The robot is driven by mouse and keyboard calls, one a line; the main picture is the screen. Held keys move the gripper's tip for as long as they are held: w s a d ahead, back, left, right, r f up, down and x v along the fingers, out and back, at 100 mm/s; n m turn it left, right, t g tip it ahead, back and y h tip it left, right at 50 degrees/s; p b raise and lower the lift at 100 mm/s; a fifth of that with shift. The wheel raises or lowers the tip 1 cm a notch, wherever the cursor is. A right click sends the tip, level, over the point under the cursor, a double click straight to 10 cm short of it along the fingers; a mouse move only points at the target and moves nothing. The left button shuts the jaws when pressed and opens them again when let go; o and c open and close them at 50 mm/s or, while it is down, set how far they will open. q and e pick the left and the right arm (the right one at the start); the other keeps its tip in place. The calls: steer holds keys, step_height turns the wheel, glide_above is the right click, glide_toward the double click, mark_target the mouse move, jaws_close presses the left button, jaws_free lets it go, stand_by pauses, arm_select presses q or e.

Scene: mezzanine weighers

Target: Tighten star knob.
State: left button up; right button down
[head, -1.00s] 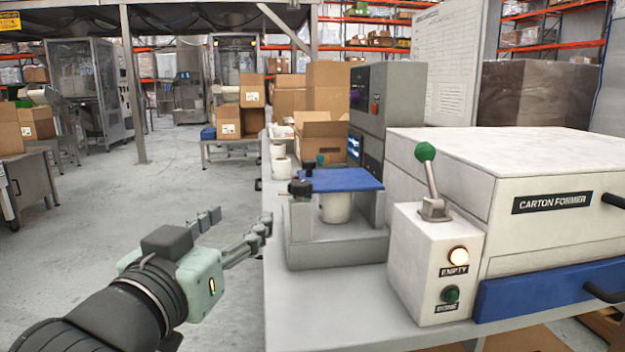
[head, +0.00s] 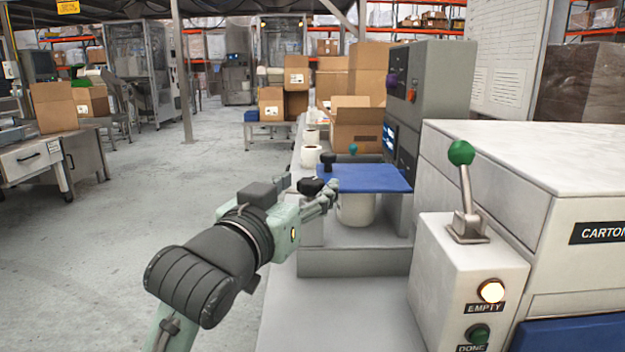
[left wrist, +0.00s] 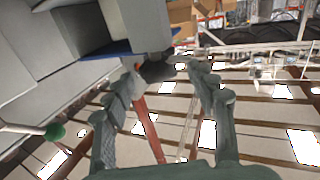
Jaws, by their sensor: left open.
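A dark star knob (head: 311,186) sits at the near left corner of a blue plate (head: 365,180) on a grey fixture (head: 352,262). My left gripper (head: 322,197) is at that corner, fingers apart. In the left wrist view, the open left gripper (left wrist: 163,73) has a fingertip on each side of the dark knob (left wrist: 157,70); I cannot tell whether either touches it. A second dark knob (head: 328,160) and a teal knob (head: 353,149) stand farther back. A white round container (head: 355,209) is under the plate. My right gripper is not in view.
At right, a white control box (head: 455,280) carries a green-balled lever (head: 461,153), a lit EMPTY lamp (head: 491,290) and a green DONE button (head: 480,333). White rolls (head: 310,156) and an open carton (head: 357,125) lie behind. The bench front (head: 330,315) is clear.

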arm_select(q)
steer(key=shift+x, duration=1.3)
steer(key=c, duration=1.2)
